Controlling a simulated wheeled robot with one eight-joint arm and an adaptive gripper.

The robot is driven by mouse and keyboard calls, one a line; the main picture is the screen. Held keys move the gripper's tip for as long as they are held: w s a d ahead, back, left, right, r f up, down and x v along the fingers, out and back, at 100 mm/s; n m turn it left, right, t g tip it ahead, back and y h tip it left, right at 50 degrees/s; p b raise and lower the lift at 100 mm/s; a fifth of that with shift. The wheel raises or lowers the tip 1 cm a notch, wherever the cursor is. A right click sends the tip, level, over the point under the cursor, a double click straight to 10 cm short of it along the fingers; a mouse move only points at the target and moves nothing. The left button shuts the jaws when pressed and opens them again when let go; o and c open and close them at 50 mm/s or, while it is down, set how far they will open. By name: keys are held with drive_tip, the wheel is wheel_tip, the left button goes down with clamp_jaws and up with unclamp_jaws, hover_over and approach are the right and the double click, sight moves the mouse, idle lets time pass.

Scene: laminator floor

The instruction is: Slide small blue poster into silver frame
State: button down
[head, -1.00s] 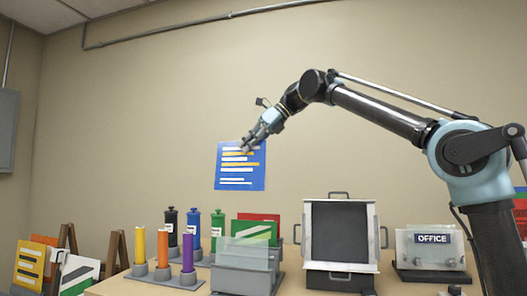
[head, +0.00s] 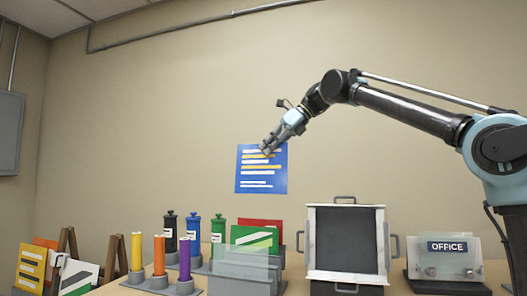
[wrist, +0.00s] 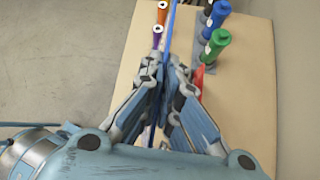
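A small blue poster (head: 262,178) with white and yellow lines hangs upright from my gripper (head: 270,146), in the air above the table. In the wrist view my gripper (wrist: 160,92) is shut on the poster's top edge, and the poster (wrist: 171,38) shows edge-on as a thin blue strip. A silver-grey frame (head: 385,225) with a dark panel and handles on its sides stands upright on the table, to the right of and lower than the poster. I cannot tell where its slot is.
Below the poster stand a clear holder (head: 240,262) with green and red posters, several colored bottles (head: 194,230) and colored tubes (head: 158,256). An OFFICE sign stand (head: 447,256) is right of the frame. Wooden easels (head: 65,245) hold posters at the left.

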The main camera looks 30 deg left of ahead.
drive_tip(key=w+d, duration=0.3)
drive_tip(key=d, duration=1)
drive_tip(key=w+d, duration=0.3)
drive_tip(key=d, duration=1)
drive_tip(key=w+a+f, duration=0.2)
drive_tip(key=w+a, duration=0.1)
drive_tip(key=w, duration=0.8)
drive_tip(key=shift+w+f, duration=0.15)
drive_tip(key=shift+w, duration=0.05)
idle(0.9)
drive_tip(key=shift+s+d+f, duration=0.1)
drive_tip(key=shift+s+f, duration=0.1)
drive_tip(key=shift+f, duration=0.75)
drive_tip(key=shift+s+d+f, duration=0.1)
drive_tip(key=shift+s+f, duration=0.1)
drive_tip(key=shift+f, duration=0.75)
idle(1.0)
